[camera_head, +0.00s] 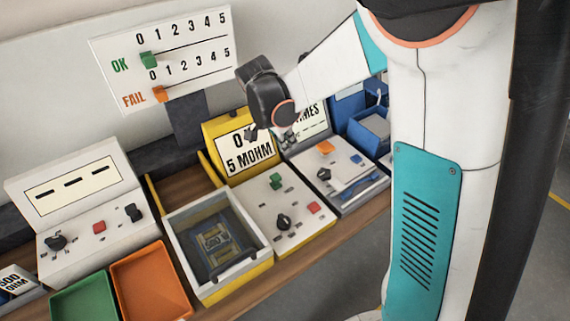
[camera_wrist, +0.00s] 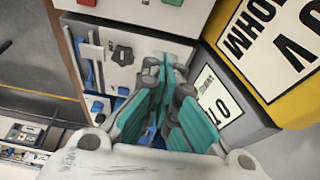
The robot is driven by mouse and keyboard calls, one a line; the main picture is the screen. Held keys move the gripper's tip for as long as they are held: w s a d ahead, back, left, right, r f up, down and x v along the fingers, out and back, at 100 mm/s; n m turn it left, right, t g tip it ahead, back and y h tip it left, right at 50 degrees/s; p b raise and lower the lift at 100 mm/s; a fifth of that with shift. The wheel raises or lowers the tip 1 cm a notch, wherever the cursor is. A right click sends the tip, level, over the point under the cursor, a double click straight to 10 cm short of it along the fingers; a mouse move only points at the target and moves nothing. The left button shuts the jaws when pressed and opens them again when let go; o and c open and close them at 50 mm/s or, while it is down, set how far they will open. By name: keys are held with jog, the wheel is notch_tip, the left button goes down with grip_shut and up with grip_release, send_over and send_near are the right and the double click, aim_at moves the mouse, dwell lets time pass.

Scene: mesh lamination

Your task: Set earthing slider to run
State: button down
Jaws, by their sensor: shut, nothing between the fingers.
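No label reading "earthing" is legible, so I cannot tell for certain which slider it is. A green slider block (camera_head: 276,181) sits on the light panel of the yellow unit, above a black knob (camera_head: 283,222) and beside a red button (camera_head: 313,207). An orange slider block (camera_head: 326,147) sits on the grey unit to its right. My gripper (camera_head: 288,138) is above the back of these two units, in front of their signs. In the wrist view my gripper (camera_wrist: 172,82) is shut and empty, its teal-padded fingers close together over a panel and apart from any slider I can make out.
The yellow sign (camera_head: 247,150) reads 0 and 5 MOHM. A clear-lidded box (camera_head: 203,281) stands left of the green slider. Green (camera_head: 84,300) and orange (camera_head: 150,284) trays lie at front left. An OK/FAIL counter board (camera_head: 190,80) stands behind.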

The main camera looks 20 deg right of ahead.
aim_at(273, 185)
jog(key=b+x, duration=0.3)
jog(key=x, duration=0.7)
jog(key=shift+d+f, duration=0.1)
jog(key=shift+f, duration=0.2)
jog(key=a, duration=0.2)
jog(key=s, duration=0.1)
jog(key=shift+a+r+b, duration=0.3)
jog(key=shift+a, duration=0.1)
jog(key=shift+s+a, duration=0.15)
jog(key=shift+a, duration=0.45)
jog(key=a, duration=0.2)
jog(key=s+a, duration=0.1)
jog(key=a, duration=0.1)
jog(key=s+a, duration=0.1)
jog(key=a, duration=0.1)
jog(key=shift+b, duration=0.3)
jog(key=shift+a, duration=0.1)
jog(key=d, duration=0.1)
jog(key=w+d, duration=0.1)
jog(key=d, duration=0.2)
jog(key=shift+w+r, duration=0.2)
jog(key=shift+r, duration=0.1)
jog(key=p+v, duration=0.2)
jog(key=v, duration=0.7)
jog(key=shift+a+r+p, duration=0.15)
jog(key=shift+p, duration=0.25)
